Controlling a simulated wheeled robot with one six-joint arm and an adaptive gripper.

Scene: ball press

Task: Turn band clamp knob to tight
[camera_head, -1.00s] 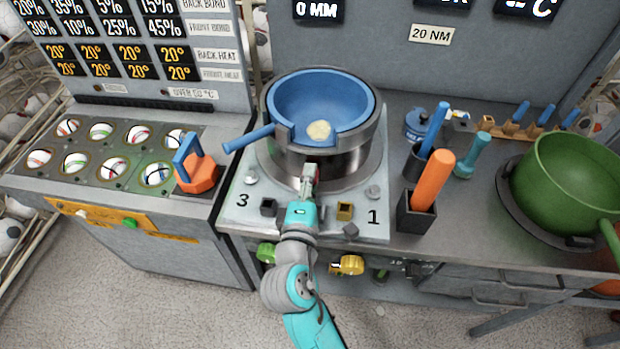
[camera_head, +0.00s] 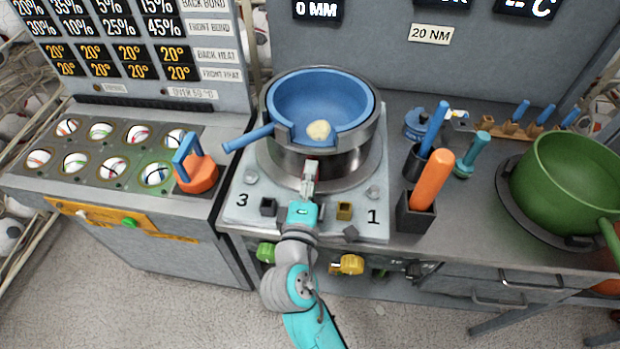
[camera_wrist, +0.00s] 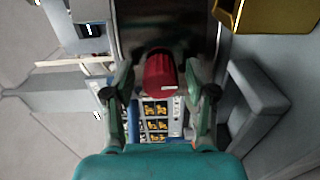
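A red ribbed knob (camera_wrist: 160,76) shows in the wrist view, between the two fingers of my gripper (camera_wrist: 160,92). Dark gaps show on both sides of it, so the fingers look open around it and not pressed on it. In the head view my gripper (camera_head: 309,180) is at the front of the steel band (camera_head: 345,165) around the blue vessel (camera_head: 318,97). There my fingers hide the knob. I cannot tell how far the knob is turned.
An orange-handled tool stands in a dark holder (camera_head: 416,216) to the right. An orange knob block with a blue handle (camera_head: 197,176) is to the left. A sign (camera_head: 430,34) reads 20 NM.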

